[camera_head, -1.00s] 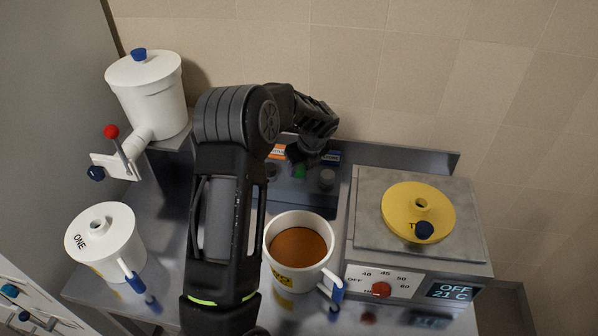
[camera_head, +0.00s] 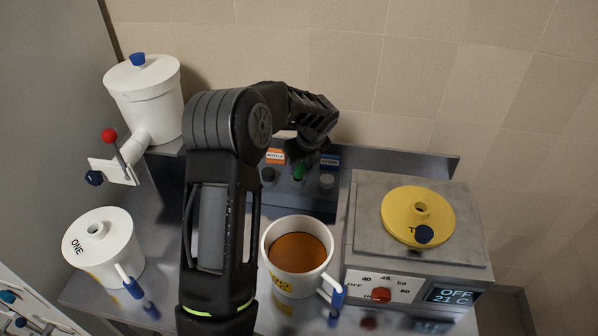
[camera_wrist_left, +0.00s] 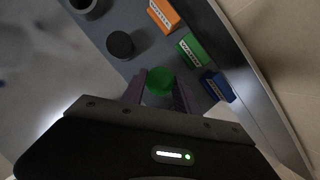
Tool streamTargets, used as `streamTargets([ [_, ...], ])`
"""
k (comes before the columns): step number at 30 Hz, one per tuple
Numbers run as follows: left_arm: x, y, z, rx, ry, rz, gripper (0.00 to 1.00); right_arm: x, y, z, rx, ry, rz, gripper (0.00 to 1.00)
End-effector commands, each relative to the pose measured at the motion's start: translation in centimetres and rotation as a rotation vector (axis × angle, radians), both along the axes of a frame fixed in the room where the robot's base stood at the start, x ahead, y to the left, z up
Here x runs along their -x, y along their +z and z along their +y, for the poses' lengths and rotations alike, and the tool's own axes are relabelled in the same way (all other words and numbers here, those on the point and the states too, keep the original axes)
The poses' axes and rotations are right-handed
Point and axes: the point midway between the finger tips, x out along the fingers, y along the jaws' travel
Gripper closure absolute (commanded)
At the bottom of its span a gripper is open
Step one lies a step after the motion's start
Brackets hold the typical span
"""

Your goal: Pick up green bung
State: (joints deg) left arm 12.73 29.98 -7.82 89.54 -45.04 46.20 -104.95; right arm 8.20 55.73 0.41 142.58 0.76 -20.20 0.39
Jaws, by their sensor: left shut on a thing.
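The green bung (camera_head: 299,174) is at the rack of bungs at the back of the bench, below my left gripper (camera_head: 301,163). In the left wrist view the green bung (camera_wrist_left: 159,81) sits between the two fingers of my left gripper (camera_wrist_left: 158,92), which is shut on it. The frames do not show clearly whether its base is off the rack. My right gripper is not in view.
A black bung (camera_head: 268,175) and a grey bung (camera_head: 327,181) stand on either side. Orange (camera_head: 275,156) and blue (camera_head: 330,160) labels are behind. A white pot of brown liquid (camera_head: 298,253) stands in front; a hotplate (camera_head: 366,215) is to the right.

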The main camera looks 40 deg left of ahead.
Motion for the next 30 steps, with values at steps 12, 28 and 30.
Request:
streamTargets([
  [12, -0.1, 6.9, 0.0, 0.0, 0.001, -0.004, 1.0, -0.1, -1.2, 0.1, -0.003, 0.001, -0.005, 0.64],
  [28, 0.0, 7.3, 0.0, 0.0, 0.0, -0.001, 1.0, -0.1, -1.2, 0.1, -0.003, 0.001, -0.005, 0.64],
  [30, 0.0, 7.3, 0.0, 0.0, 0.0, -0.001, 1.0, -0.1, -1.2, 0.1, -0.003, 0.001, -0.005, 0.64],
])
